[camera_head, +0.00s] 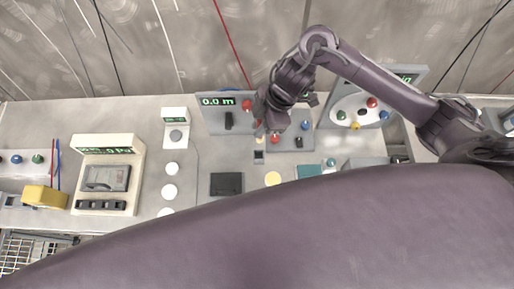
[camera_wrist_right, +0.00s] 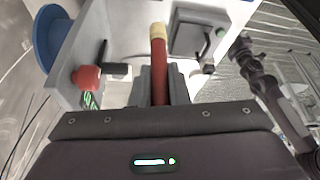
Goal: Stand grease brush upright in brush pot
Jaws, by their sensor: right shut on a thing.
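The grease brush (camera_wrist_right: 158,62) is a red stick with a pale cream tip in the right wrist view, pointing away from the jaws. My right gripper (camera_wrist_right: 160,88) is shut on it. In the head view my right gripper (camera_head: 264,112) hangs over the middle of the console, with the brush's pale tip (camera_head: 259,134) just below it. A small grey block with a dark square top (camera_head: 258,156) sits just below that tip in the picture, apart from it; it may be the brush pot, but I cannot tell for sure. My left gripper is not in view.
A panel reading 0.0 m (camera_head: 219,101) stands behind the gripper. A dark flat pad (camera_head: 226,184), a yellow disc (camera_head: 272,178) and a teal pad (camera_head: 309,170) lie in front. A panel with coloured knobs (camera_head: 345,112) is at right. A yellow block (camera_head: 45,196) sits far left.

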